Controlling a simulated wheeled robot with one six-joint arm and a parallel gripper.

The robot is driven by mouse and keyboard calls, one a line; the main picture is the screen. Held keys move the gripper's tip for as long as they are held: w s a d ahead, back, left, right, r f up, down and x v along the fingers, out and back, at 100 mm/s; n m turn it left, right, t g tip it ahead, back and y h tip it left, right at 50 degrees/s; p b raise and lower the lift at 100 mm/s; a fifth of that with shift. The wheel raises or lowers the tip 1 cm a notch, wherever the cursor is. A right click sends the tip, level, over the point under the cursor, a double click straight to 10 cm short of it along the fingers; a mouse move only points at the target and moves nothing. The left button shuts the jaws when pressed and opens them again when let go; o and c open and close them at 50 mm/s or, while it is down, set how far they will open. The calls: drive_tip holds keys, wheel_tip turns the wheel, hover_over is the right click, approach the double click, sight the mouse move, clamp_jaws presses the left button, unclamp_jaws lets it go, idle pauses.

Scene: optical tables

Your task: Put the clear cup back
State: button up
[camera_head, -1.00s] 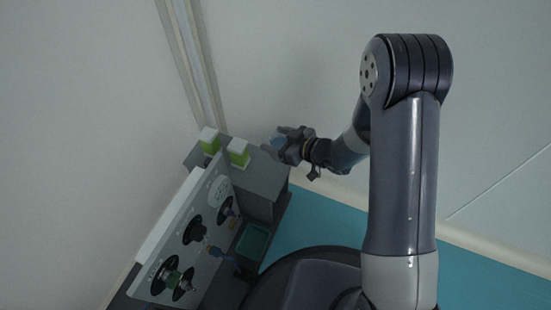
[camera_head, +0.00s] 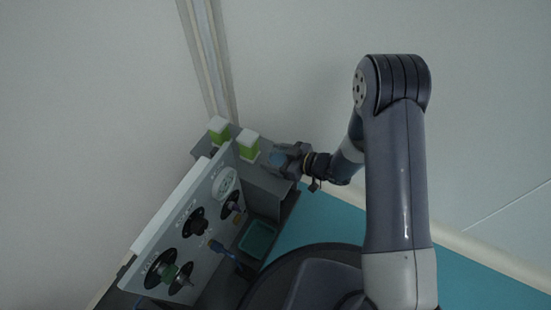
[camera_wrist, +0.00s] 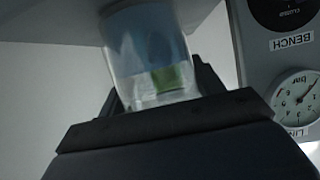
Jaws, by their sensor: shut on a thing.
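The clear cup (camera_wrist: 148,55) fills the upper middle of the wrist view. It is see-through, with a bluish upper part and a green patch showing through its wall. My gripper (camera_wrist: 155,100) is shut on it, with dark jaws on both sides. In the head view my gripper (camera_head: 284,158) is at the right edge of the grey raised shelf (camera_head: 268,178), and the cup (camera_head: 278,157) shows as a small bluish shape between the jaws. Whether the cup touches the shelf is not clear.
Two green-and-white boxes (camera_head: 218,130) (camera_head: 248,144) stand on the shelf, left of my gripper. A white panel (camera_head: 180,225) with dark knobs and a round gauge (camera_head: 226,183) stands in front. A green tray (camera_head: 257,240) and a blue-handled item (camera_head: 224,251) lie below.

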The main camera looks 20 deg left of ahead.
drive_tip(key=shift+f, duration=0.2)
drive_tip(key=o, duration=1.1)
drive_tip(key=shift+c, duration=0.2)
drive_tip(key=shift+r, duration=0.15)
drive_tip(key=shift+d+r+p, duration=0.2)
drive_tip(key=shift+r+p, duration=0.05)
drive_tip(key=shift+p, duration=0.05)
drive_tip(key=p+v, duration=0.3)
drive_tip(key=v, duration=0.8)
drive_tip(key=shift+d+p, duration=0.3)
drive_tip(key=shift+a+f, duration=0.1)
